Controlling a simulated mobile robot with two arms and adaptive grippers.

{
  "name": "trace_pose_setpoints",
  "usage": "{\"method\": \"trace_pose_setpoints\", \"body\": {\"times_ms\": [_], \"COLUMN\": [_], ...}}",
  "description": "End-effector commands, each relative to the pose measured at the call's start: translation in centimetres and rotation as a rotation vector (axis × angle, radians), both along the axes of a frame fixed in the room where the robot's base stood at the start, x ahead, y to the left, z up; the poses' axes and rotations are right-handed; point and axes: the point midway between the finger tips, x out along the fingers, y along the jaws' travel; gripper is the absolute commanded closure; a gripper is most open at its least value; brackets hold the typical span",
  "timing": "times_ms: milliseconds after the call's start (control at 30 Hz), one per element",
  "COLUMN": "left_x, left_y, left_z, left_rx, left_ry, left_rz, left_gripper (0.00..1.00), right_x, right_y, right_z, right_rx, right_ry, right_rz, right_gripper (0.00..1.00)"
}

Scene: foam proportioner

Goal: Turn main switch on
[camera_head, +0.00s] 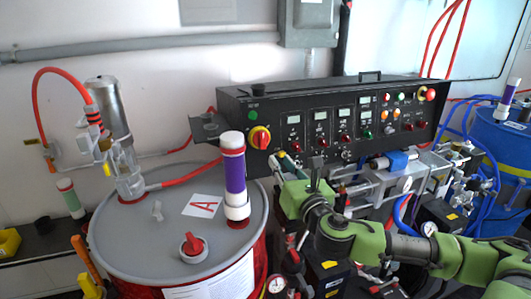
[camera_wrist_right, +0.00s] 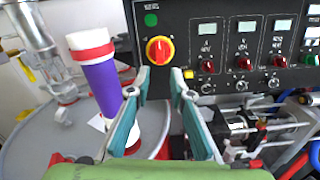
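The main switch (camera_head: 260,138), a red rotary knob on a round yellow plate, sits at the left end of the black control panel. In the right wrist view the switch (camera_wrist_right: 159,50) is just beyond the fingertips, with its red handle roughly upright. My right gripper (camera_head: 295,170) reaches in from the right, in front of the panel and a little below and right of the switch. In the right wrist view my right gripper (camera_wrist_right: 161,77) has its two fingers apart with nothing between them. It appears not to touch the switch. My left gripper is out of view.
A grey-lidded red drum (camera_head: 122,235) stands at left. A purple-and-white cylinder (camera_head: 235,180) rises from it close to the fingers, left of them in the wrist view. Several red knobs (camera_wrist_right: 207,65) line the panel right of the switch. Valves and hoses crowd below.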

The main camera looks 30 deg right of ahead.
Motion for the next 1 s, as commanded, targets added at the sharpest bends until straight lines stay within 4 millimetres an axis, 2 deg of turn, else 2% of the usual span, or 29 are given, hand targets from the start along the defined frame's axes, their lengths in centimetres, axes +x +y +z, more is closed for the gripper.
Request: {"method": "trace_pose_setpoints", "body": {"times_ms": [133, 267, 800, 1000], "left_x": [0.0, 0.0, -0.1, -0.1], "left_y": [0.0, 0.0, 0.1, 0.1], "left_z": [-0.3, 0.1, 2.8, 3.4], "left_rx": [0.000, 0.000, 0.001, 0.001], "left_ry": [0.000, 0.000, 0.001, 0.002], "left_rz": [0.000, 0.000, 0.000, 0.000], "left_gripper": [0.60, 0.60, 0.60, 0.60], "right_x": [-0.5, 0.3, 9.0, 11.5], "right_y": [0.1, -0.2, -2.4, -2.9], "right_z": [-0.9, -0.7, -0.5, -0.6], "right_rx": [-0.103, -0.109, -0.105, -0.104], "right_ry": [0.036, 0.037, 0.035, 0.035], "right_rz": [0.006, 0.002, 0.002, 0.003], "right_gripper": [0.80, 0.80, 0.80, 0.80]}}
